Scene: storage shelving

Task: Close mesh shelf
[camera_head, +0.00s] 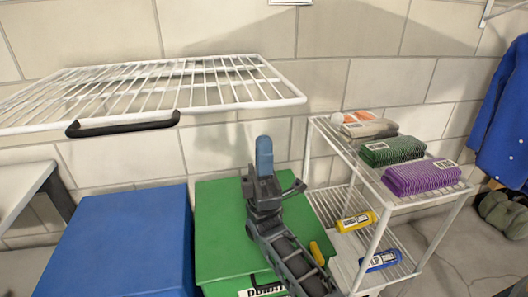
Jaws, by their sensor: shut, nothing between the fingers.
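The mesh shelf (215,88) is a white wire rack on the wall at the upper left. It lies roughly flat and sticks out from the tiled wall. Its black handle (122,125) is on the front edge, left of the middle. My gripper (264,146) is below and to the right of the shelf, pointing up, in front of the wall and over the green box in the picture. Its blue-grey fingers are together with nothing between them. It is apart from the shelf and the handle.
A blue box (125,240) and a green box (215,225) stand below. A white wire rack (375,215) at the right holds folded cloths and bottles. A grey-white table (25,190) is at the left edge. A blue jacket (503,125) hangs far right.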

